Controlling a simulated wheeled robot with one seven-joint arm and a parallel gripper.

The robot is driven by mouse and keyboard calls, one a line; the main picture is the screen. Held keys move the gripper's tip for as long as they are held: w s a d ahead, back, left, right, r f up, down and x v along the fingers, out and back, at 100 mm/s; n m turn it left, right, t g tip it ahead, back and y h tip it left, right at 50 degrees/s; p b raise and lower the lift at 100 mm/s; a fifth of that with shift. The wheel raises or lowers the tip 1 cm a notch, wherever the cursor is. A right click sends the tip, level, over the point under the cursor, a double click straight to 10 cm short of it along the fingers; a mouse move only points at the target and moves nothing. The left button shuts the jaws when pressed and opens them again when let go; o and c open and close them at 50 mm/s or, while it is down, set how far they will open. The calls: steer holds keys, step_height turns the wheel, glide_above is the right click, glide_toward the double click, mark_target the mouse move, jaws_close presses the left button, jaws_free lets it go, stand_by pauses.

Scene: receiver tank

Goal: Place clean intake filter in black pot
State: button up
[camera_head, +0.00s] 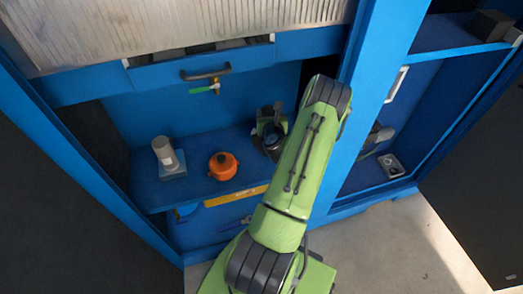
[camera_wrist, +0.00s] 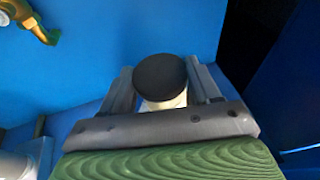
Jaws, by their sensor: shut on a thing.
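In the wrist view, my gripper (camera_wrist: 166,100) is shut on a filter (camera_wrist: 165,102) with a pale body and a round black end. The fingers are on either side of it. In the head view my gripper (camera_head: 270,128) is over the right part of the blue shelf, partly hidden by my green arm. A dark round shape (camera_head: 272,142) shows there; I cannot tell whether it is the filter's black end or the black pot. An orange pot (camera_head: 222,166) stands on the shelf to the left of my gripper. No black pot is clearly visible.
A grey cylinder on a square base (camera_head: 168,160) stands at the shelf's left. A brass tap with a green handle (camera_head: 208,88) hangs above the shelf (camera_head: 192,183). A blue post (camera_head: 378,85) rises to the right of my arm. Bare shelf shows around the orange pot.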

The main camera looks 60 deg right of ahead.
steer(key=f+b, duration=0.2)
steer(key=f, duration=0.1)
steer(key=f+b, duration=0.2)
steer(key=f, duration=0.2)
steer(key=f+b, duration=0.2)
steer(key=f, duration=0.1)
steer(key=shift+s+d+f, duration=0.1)
steer(key=shift+s+f, duration=0.05)
steer(key=shift+s, duration=0.1)
steer(key=shift+r, duration=0.2)
steer(key=o, duration=1.4)
steer(key=shift+f, duration=0.1)
steer(key=shift+o, duration=0.2)
